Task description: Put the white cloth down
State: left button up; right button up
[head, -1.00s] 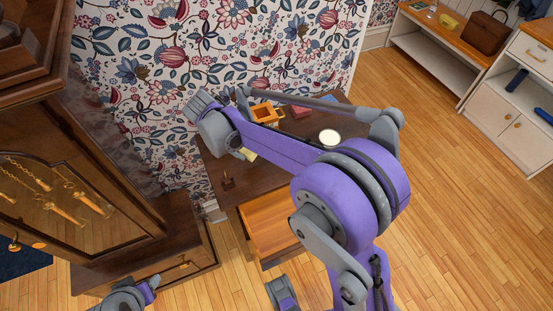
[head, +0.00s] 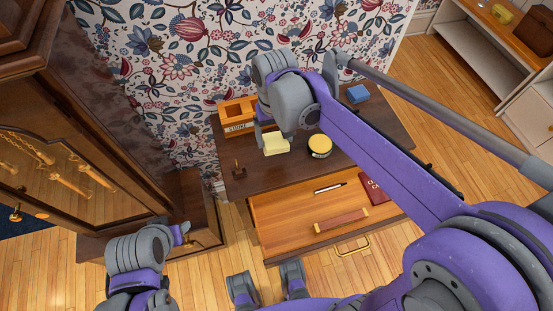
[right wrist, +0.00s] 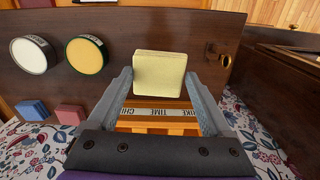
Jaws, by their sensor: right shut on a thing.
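In the right wrist view, the cloth (right wrist: 160,75) sits between the two grey fingertips. I cannot tell how far it is above the desk top. My left gripper (head: 182,233) is low at the left, beside the clock case and away from the desk; its jaws are not clear.
The open drawer (head: 285,205) holds a pen and red book. A tall clock case (head: 80,190) stands left.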

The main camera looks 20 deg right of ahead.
aim_at(276, 162)
notch_tip(276, 162, down, 9)
jog(key=shift+f+b, duration=0.1)
jog(key=shift+b, duration=0.4)
jog(key=shift+f, duration=0.2)
jog(key=shift+c, duration=1.3)
jog(key=o, duration=1.2)
jog(key=shift+o, duration=0.2)
jog(key=shift+f, duration=0.2)
jog(key=r, duration=0.7)
jog(key=w+r+p, duration=0.1)
jog(key=r, duration=0.2)
jog(key=shift+d+r, duration=0.15)
jog(key=shift+r, duration=0.25)
jog(key=s+d+f+t, duration=0.2)
jog(key=s+d+f, duration=0.1)
jog(key=s, duration=0.5)
jog(key=s+d+f+t, duration=0.3)
jog(key=s, duration=0.5)
jog(key=shift+s+d, duration=0.15)
jog(key=shift+d, duration=0.1)
